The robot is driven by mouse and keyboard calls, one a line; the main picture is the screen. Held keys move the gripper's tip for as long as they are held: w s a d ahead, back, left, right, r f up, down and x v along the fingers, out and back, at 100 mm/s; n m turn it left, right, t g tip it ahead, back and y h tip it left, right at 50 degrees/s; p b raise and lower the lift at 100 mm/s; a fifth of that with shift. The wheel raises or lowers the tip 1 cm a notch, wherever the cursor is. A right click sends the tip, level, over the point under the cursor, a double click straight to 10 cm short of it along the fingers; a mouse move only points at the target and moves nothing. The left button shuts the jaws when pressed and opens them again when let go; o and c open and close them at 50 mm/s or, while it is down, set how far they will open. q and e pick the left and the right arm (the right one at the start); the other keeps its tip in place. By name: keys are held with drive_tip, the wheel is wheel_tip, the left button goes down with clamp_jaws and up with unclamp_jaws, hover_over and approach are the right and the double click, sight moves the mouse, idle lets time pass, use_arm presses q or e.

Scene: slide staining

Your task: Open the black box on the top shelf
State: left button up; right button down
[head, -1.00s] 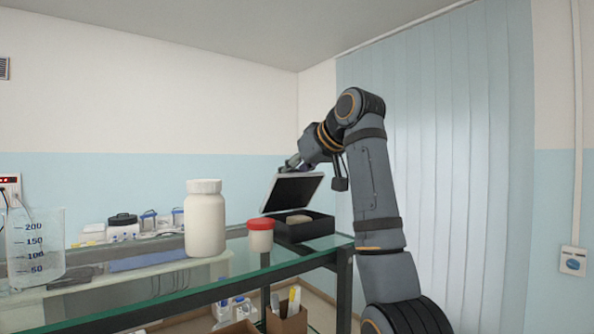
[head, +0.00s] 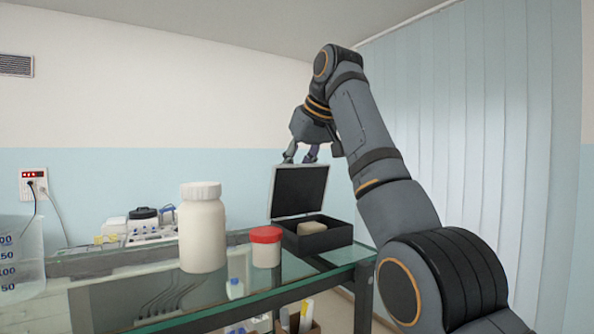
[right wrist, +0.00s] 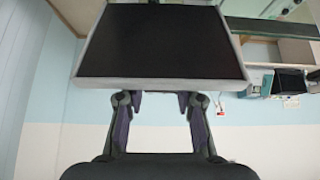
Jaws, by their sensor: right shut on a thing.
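The black box (head: 322,240) stands on the glass top shelf (head: 222,300) near its right end. Its lid (head: 299,191) is raised, close to upright, with a dark inner face and a pale rim. A beige block (head: 311,228) shows inside the open box. My right gripper (head: 300,160) is at the lid's top edge, shut on the lid with its fingers some way apart. In the right wrist view, the lid (right wrist: 160,42) fills the top centre, in front of the fingers (right wrist: 158,100). My left gripper is not in view.
A red-capped jar (head: 266,250) stands just left of the box, with a white bottle (head: 203,235) further left. A beaker (head: 20,262) is at the left edge. Lab equipment (head: 143,222) sits behind on the left. My right arm crosses above the shelf's right end.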

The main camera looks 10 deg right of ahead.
drive_tip(key=c, duration=1)
unclamp_jaws()
drive_tip(key=shift+w+f, duration=0.1)
drive_tip(key=shift+o, duration=0.2)
